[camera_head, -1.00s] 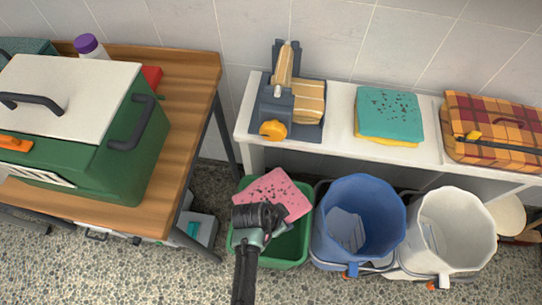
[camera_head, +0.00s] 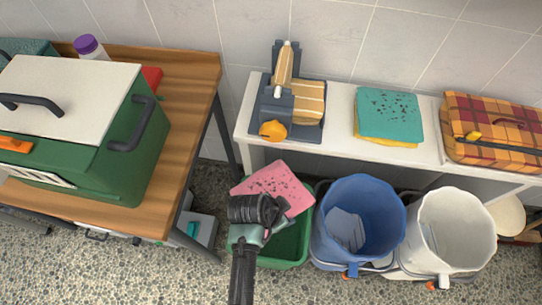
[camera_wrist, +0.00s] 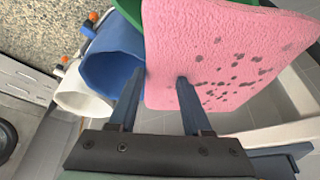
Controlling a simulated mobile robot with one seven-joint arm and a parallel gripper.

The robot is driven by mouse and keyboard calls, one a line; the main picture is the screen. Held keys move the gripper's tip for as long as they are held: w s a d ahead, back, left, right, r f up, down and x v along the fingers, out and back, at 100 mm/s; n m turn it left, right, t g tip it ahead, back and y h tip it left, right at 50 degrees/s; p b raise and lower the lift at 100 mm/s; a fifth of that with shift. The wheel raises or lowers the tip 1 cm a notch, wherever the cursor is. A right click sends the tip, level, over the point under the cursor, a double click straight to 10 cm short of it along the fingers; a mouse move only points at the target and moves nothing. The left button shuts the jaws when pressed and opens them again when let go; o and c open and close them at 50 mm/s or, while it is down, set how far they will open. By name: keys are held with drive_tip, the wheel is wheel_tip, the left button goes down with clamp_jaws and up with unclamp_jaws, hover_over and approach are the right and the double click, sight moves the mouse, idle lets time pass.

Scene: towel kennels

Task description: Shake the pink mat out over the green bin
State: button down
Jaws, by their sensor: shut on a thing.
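The pink mat (camera_head: 273,183) has dark specks on its face and is held over the back of the green bin (camera_head: 292,248). My gripper (camera_head: 275,212) is shut on the mat's near edge. In the wrist view the pink mat (camera_wrist: 225,60) stretches out beyond the two fingers of my gripper (camera_wrist: 158,95), specks scattered on its right part. A strip of the green bin (camera_wrist: 130,10) shows behind the mat there. The mat and my arm hide part of the bin's inside.
A blue bucket (camera_head: 385,240) and a white bucket (camera_head: 470,245) stand right of the bin. A white shelf (camera_head: 340,120) behind carries a teal speckled mat (camera_head: 390,112) and a plaid case (camera_head: 495,120). A wooden table (camera_head: 190,95) with a green box (camera_head: 150,165) is at the left.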

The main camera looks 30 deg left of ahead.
drive_tip(key=shift+s+r, duration=0.15)
drive_tip(key=shift+r, duration=0.35)
drive_tip(key=shift+f, duration=2.75)
wheel_tip(320, 180, up, 6)
drive_tip(key=shift+f, duration=0.1)
wheel_tip(320, 180, down, 6)
